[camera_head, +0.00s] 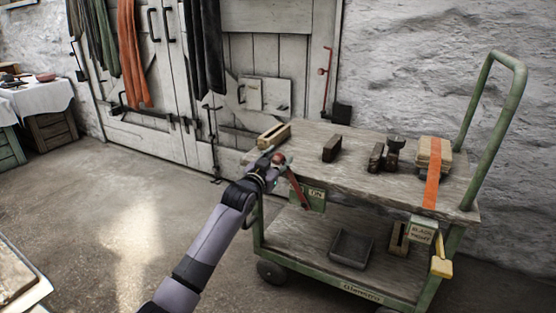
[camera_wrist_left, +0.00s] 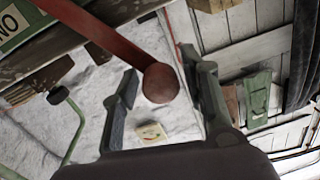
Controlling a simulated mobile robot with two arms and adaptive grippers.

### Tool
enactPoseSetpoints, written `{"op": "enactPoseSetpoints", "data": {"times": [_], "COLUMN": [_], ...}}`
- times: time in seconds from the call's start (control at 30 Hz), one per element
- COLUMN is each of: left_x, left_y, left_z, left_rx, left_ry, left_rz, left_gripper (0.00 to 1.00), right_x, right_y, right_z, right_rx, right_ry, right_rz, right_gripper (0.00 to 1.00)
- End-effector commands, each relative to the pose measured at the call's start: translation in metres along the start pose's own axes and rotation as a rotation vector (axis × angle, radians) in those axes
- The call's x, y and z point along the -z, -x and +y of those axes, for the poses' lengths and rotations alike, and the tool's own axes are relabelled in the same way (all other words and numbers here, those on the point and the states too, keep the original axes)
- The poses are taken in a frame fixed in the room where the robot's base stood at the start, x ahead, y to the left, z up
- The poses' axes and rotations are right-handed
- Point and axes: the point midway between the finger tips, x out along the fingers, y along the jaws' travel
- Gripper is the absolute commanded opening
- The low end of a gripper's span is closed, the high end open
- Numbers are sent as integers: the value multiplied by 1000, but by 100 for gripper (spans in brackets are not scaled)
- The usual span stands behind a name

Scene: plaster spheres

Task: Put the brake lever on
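The brake lever (camera_head: 297,188) is a red bar on the near left side of the green cart (camera_head: 258,230), beside a green sign reading "ON" (camera_head: 314,194). In the left wrist view the red lever (camera_wrist_left: 112,38) slants in from the top left and ends in a round red knob (camera_wrist_left: 160,83). My left gripper (camera_head: 273,158) is at the lever's upper end. In the left wrist view its fingers (camera_wrist_left: 165,100) are spread, with the knob appearing between them and a gap on the left finger's side. Whether a finger touches the knob cannot be told. My right gripper is not in view.
The cart's wooden top (camera_head: 365,190) holds a wooden block (camera_head: 274,135), dark blocks (camera_head: 332,148) and a stack with an orange strap (camera_head: 432,185). A grey tray (camera_head: 351,250) sits on the lower shelf. The floor (camera_head: 110,220) at left is clear.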

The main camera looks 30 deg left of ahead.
Motion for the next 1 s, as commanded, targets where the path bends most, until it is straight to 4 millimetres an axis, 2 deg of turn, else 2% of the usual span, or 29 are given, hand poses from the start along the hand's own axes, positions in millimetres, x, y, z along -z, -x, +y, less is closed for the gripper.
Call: {"op": "enactPoseSetpoints", "data": {"times": [0.07,0.57,1.0], "left_x": [0,0,0], "left_y": [0,0,0], "left_z": [0,-2,-3], "left_rx": [0,2,5], "left_ry": [0,-2,-6], "left_rz": [0,0,-1], "left_gripper": [34,0,0], "right_x": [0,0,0], "right_y": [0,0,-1], "right_z": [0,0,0], "right_rx": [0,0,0], "right_ry": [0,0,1], "right_rz": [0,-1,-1], "right_gripper": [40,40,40]}}
